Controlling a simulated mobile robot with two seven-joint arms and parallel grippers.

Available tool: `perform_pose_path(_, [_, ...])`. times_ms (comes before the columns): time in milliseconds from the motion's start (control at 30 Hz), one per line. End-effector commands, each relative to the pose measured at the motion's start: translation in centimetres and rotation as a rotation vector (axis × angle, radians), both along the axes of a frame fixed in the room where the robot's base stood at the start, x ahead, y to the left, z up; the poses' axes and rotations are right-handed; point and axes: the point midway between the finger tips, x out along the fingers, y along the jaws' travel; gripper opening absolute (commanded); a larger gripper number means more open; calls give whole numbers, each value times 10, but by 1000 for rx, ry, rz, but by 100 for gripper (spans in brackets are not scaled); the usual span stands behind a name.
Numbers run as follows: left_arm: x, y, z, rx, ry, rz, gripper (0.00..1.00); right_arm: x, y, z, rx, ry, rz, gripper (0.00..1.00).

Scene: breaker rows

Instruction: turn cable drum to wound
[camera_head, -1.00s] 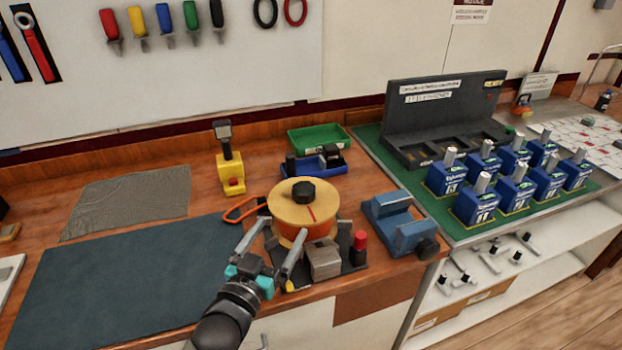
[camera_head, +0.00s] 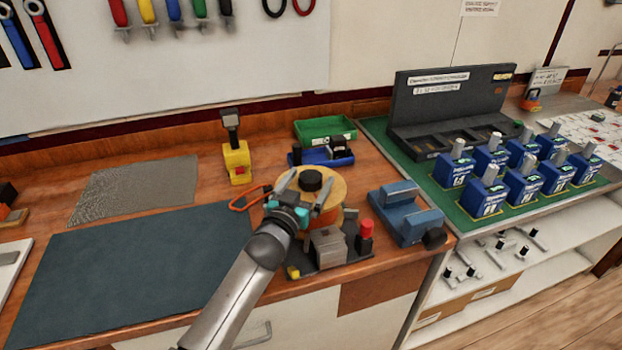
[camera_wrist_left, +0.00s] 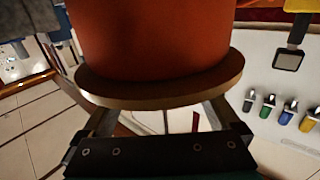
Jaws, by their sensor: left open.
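The cable drum (camera_head: 335,187) has a tan round top flange, an orange body and a black centre knob (camera_head: 311,180). It stands on a dark base on the wooden bench. My left gripper (camera_head: 303,188) is open at the drum's near left side, its fingers apart across the top near the knob. In the left wrist view the orange drum body (camera_wrist_left: 155,40) and a tan flange fill the space ahead of the open fingers (camera_wrist_left: 163,112). Contact cannot be told. The red line on the flange is hidden now. My right gripper is not in view.
On the drum's base are a grey block (camera_head: 327,246) and a red-topped black post (camera_head: 366,237). A blue vise-like block (camera_head: 405,215) stands to the right. Blue and green trays (camera_head: 325,128) lie behind. A dark mat (camera_head: 150,265) leaves free room at left.

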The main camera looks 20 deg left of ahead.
Motion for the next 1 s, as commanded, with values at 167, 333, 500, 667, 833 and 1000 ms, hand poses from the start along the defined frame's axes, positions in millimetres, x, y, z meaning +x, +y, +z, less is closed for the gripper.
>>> perform_pose_path(167, [13, -1, 0, 0, 0, -1, 96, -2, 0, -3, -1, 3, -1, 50])
perform_pose_path(333, [16, -2, 0, 0, -1, -1, 96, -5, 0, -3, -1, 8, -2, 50])
perform_pose_path(500, [16, -1, 0, 0, -1, -1, 96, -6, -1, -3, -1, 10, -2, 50])
perform_pose_path(667, [16, -1, 0, 0, 0, 0, 81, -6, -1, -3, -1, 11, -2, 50])
perform_pose_path(833, [16, -1, 0, 0, 0, 0, 62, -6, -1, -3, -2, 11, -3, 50])
perform_pose_path(1000, [16, -1, 0, 0, 0, 0, 43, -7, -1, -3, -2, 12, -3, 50])
